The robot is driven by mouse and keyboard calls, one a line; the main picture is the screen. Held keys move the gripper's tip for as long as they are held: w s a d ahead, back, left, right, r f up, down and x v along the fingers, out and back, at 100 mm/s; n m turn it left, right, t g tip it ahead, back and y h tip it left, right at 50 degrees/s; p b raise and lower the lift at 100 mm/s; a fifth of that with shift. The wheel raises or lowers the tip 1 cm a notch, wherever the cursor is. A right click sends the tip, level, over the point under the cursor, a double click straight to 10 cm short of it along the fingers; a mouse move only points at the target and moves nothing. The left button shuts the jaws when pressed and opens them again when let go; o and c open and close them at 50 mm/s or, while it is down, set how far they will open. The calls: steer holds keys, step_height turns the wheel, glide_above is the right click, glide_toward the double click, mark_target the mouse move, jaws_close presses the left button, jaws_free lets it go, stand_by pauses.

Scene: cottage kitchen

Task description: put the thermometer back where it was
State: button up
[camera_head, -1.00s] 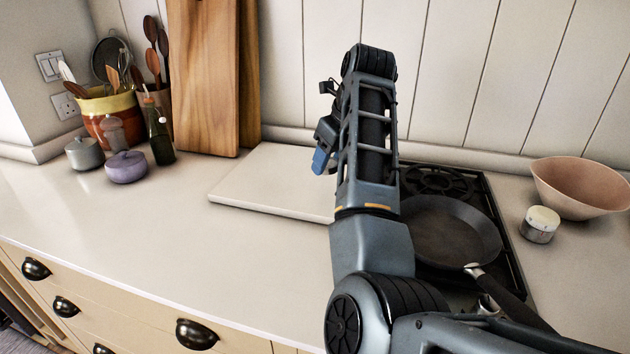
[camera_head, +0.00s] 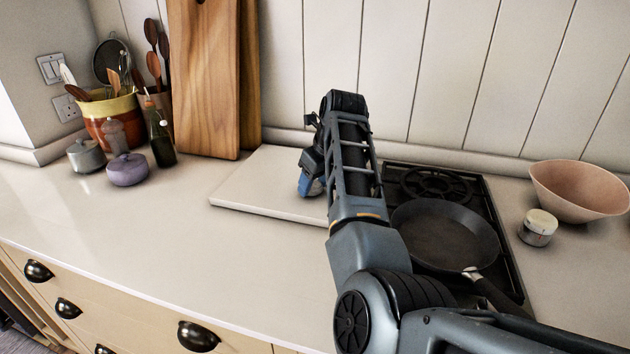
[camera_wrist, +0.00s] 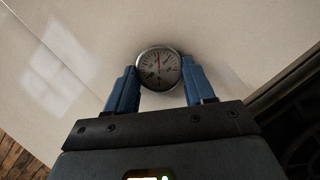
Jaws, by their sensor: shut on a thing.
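The thermometer (camera_wrist: 159,68) is a round dial with a pale face, a metal rim and a red pointer. In the wrist view my gripper (camera_wrist: 159,82) is shut on it, one blue finger at each side, the dial facing the camera. In the head view my gripper (camera_head: 311,187) is low over the right part of the white board (camera_head: 255,187), partly behind my arm. The thermometer cannot be made out there. I cannot tell whether it touches the board.
The black hob (camera_head: 508,240) with a frying pan (camera_head: 445,232) lies right of the board. A small white-lidded jar (camera_head: 538,228) and a pink bowl (camera_head: 580,188) stand farther right. Wooden boards (camera_head: 205,85) lean behind. A purple pot (camera_head: 127,170) and bottle (camera_head: 160,140) stand left; the front counter is clear.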

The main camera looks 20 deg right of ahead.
steer(key=shift+f, duration=0.2)
steer(key=o, duration=1.2)
steer(key=shift+c, duration=0.2)
steer(key=v, duration=1.2)
steer(key=shift+r+b, duration=0.3)
steer(key=shift+b, duration=0.05)
steer(key=shift+w, duration=0.1)
